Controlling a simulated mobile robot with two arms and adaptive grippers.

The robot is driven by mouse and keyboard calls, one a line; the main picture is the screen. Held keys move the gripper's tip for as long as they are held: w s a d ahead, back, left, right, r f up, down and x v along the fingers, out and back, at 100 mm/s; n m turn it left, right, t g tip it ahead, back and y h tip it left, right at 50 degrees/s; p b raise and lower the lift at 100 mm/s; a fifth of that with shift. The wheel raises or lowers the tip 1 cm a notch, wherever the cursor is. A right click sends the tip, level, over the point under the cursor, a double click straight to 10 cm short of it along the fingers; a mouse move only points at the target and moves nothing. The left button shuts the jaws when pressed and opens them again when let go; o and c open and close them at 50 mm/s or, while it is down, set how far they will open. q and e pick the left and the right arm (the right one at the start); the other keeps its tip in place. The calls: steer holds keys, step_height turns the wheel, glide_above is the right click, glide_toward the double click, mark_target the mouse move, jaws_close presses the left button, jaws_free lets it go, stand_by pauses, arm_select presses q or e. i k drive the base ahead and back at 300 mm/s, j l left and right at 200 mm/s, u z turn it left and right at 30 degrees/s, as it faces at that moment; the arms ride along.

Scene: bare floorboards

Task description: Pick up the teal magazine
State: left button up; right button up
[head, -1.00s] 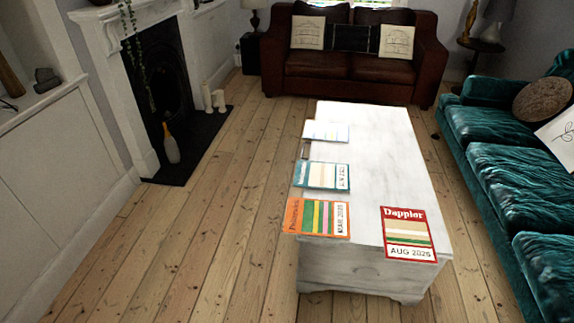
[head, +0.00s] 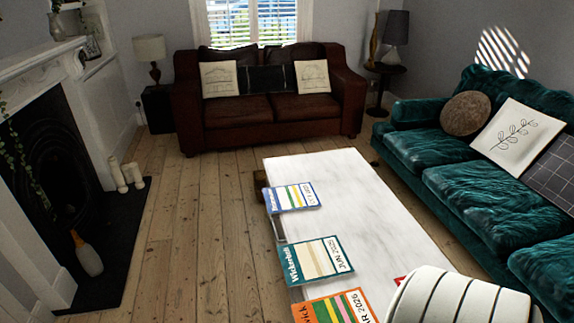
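The teal magazine (head: 316,260) lies flat at the left edge of the white table (head: 350,200), with cream and tan stripes and a "JUN" date on its cover. Its left side appears to stick out past the table edge. It lies between a blue magazine (head: 292,197) farther back and an orange magazine (head: 335,308) closer to me. Neither of my grippers is in view. A white ribbed part of my arm covers the near right corner of the table and nearly all of a red magazine (head: 399,280).
Bare floorboards (head: 200,240) lie free left of the table, up to the fireplace hearth (head: 105,250) with candles and a bottle. A teal sofa (head: 440,170) stands close on the right. A brown leather sofa (head: 250,110) stands behind.

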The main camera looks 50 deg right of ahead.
mark_target(307, 262)
steer(key=i+j+z, duration=0.1)
steer(key=i+z, duration=0.35)
steer(key=i+j+z, duration=0.2)
steer(key=z, duration=0.2)
steer(key=i+j+z, duration=0.45)
steer(key=l, duration=0.1)
